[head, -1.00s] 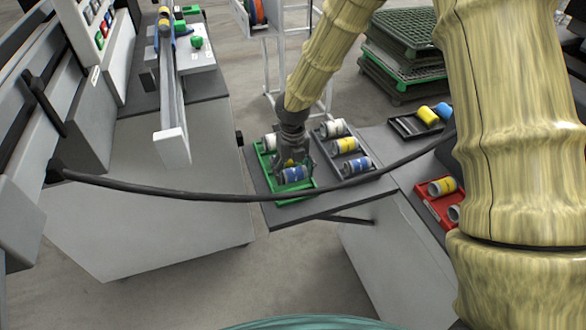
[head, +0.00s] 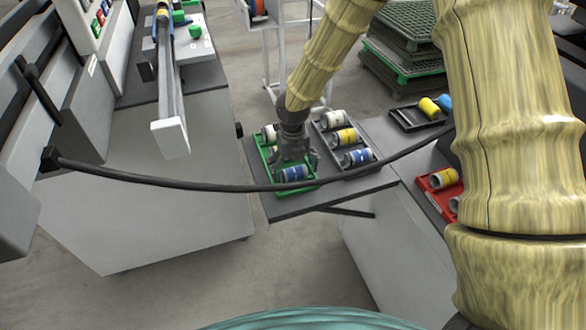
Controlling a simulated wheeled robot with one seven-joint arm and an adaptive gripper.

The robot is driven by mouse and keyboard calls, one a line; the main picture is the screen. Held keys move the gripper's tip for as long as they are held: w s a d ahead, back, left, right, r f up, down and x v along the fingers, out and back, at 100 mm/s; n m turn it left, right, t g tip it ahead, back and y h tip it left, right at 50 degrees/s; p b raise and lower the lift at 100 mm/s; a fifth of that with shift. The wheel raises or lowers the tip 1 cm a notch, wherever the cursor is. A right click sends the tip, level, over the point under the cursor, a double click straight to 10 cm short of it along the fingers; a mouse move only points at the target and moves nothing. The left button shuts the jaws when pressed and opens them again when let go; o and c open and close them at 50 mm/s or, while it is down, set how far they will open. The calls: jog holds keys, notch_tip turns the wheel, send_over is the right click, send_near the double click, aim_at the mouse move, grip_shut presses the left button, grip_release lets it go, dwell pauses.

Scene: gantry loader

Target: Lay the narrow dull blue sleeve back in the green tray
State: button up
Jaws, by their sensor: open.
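The green tray (head: 304,188) lies on the dark shelf in the middle of the head view. A blue sleeve with pale ends (head: 292,173) lies on its side in the near part of this tray. A whitish sleeve (head: 269,134) lies in its far part. My gripper (head: 291,161) points down over the green tray, just behind the blue sleeve. It is open, with its fingers spread; whether a finger touches the sleeve cannot be told. The middle of the green tray is hidden behind the gripper.
A grey tray (head: 375,169) just right holds a white, a yellow and a blue sleeve. A black cable (head: 190,184) sags across the view in front of the shelf. A red tray (head: 432,200) and a black tray (head: 400,116) with yellow and blue pieces stand further right.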

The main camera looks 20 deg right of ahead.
notch_tip(320, 180, up, 18)
jog(key=p, duration=0.5)
jog(key=shift+p, duration=0.35)
dwell(0.5)
dwell(0.7)
